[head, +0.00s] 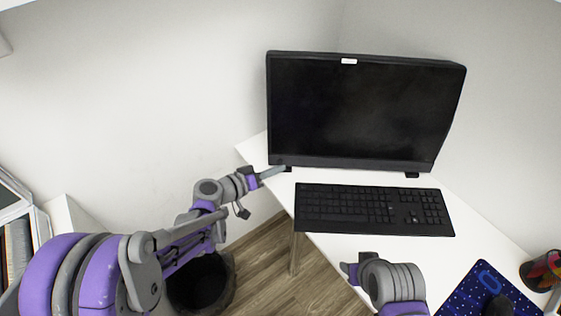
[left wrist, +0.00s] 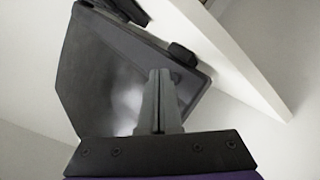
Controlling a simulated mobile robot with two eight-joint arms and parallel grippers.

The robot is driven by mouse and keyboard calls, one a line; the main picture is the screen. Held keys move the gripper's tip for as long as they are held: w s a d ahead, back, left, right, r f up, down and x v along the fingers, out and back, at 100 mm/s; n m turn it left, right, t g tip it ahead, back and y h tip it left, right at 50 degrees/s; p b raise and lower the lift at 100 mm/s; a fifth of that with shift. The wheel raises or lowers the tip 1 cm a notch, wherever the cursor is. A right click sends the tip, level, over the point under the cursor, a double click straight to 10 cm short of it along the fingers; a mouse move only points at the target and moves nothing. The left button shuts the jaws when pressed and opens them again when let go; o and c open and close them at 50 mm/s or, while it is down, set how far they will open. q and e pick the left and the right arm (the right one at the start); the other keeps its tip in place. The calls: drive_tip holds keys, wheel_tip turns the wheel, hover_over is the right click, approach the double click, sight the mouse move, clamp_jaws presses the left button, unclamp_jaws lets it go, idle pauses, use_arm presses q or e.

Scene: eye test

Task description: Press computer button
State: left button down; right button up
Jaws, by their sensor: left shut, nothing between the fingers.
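The computer is a black monitor or all-in-one (head: 365,110) with a dark screen, standing upright at the back of the white desk. It shows tilted in the left wrist view (left wrist: 95,75). I cannot make out a distinct button. My left gripper (head: 281,170) is shut and empty, with its tips at the lower left corner of the computer. In the left wrist view its closed fingers (left wrist: 164,74) overlap the lower bezel near that corner; I cannot tell whether they touch. My right gripper (head: 350,270) is low over the front of the desk; its fingers are not clear.
A black keyboard (head: 375,209) lies in front of the computer. A blue patterned mat (head: 468,290) with a dark mouse (head: 498,305) and a pen cup (head: 541,271) are at the right. A dark bin (head: 202,282) stands on the floor. The desk's left edge is near my left arm.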

use_arm(q)
drive_tip(key=shift+w+f, duration=0.1)
drive_tip(key=shift+w, duration=0.3)
use_arm(e)
drive_tip(key=shift+f, duration=0.1)
use_arm(q)
drive_tip(key=shift+w+f, duration=0.1)
drive_tip(key=shift+w, duration=0.3)
idle(0.6)
idle(0.3)
drive_tip(key=shift+s+r, duration=0.2)
drive_tip(key=shift+s, duration=0.65)
drive_tip(key=shift+s+a+r, duration=0.1)
drive_tip(key=shift+s+r, duration=0.15)
drive_tip(key=shift+s, duration=1)
drive_tip(key=shift+s+a+r, duration=0.1)
drive_tip(key=shift+s+r, duration=0.1)
drive_tip(key=shift+s, duration=1)
use_arm(e)
drive_tip(key=shift+r, duration=0.35)
